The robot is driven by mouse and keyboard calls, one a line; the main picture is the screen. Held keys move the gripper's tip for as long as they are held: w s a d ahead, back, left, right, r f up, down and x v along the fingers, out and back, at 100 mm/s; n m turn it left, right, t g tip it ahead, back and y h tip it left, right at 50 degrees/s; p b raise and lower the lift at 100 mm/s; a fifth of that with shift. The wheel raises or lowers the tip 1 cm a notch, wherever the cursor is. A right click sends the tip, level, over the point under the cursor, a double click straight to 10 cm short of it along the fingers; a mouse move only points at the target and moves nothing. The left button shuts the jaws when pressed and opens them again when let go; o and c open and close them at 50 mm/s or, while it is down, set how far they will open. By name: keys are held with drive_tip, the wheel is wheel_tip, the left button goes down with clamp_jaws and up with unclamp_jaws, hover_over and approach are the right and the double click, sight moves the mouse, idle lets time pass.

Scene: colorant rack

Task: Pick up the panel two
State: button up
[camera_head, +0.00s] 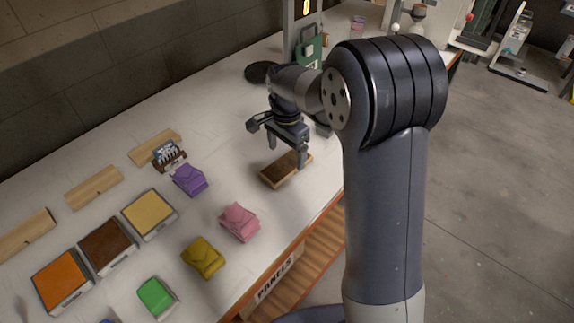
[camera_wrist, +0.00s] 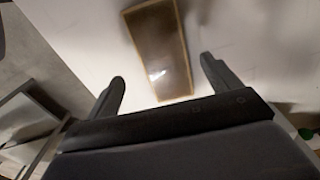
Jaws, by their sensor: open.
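A dark brown panel (camera_head: 278,175) with a lighter wooden edge lies flat on the white table below my gripper (camera_head: 287,155). No mark on it shows whether it is panel two. In the wrist view the panel (camera_wrist: 157,45) lies lengthwise ahead of and between the fingertips of my gripper (camera_wrist: 162,70). My gripper is open and empty, its fingers pointing down. In the head view the right finger overlaps the panel's far end; I cannot tell whether it touches.
Plain wooden boards (camera_head: 94,187) lie along the table's wall side. Orange, brown and yellow trays (camera_head: 107,246) stand at left. Purple, pink (camera_head: 239,222), yellow and green packets lie nearer. A sign reading PANELS (camera_head: 274,280) is on the front edge above a slatted shelf (camera_head: 322,240).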

sight(287, 164)
drive_tip(key=shift+w+f+p, duration=0.2)
drive_tip(key=shift+f, duration=0.95)
drive_tip(key=shift+w+f+p, duration=0.15)
drive_tip(key=shift+f, duration=0.95)
drive_tip(key=c, duration=1.1)
drive_tip(key=shift+c, duration=0.2)
